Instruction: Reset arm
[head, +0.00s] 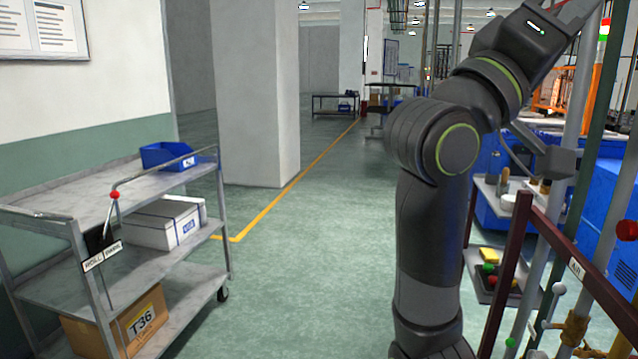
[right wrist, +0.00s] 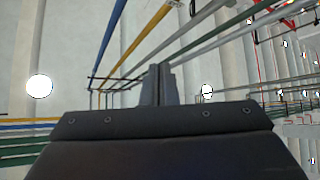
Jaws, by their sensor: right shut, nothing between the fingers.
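My right arm rises from the bottom of the head view, right of the middle, and bends up toward the top right corner. Its gripper lies outside the head view. In the right wrist view my right gripper (right wrist: 158,84) is shut and empty, with its fingers together. Behind it that view shows ceiling pipes and lamps. My left gripper is in neither view.
A metal cart (head: 62,270) with a blue bin (head: 165,156), a white box (head: 165,222) and a cardboard box (head: 125,318) stands at the left. A dark red frame (head: 507,275) and pipes are close right of my arm. Green floor (head: 310,270) between is clear.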

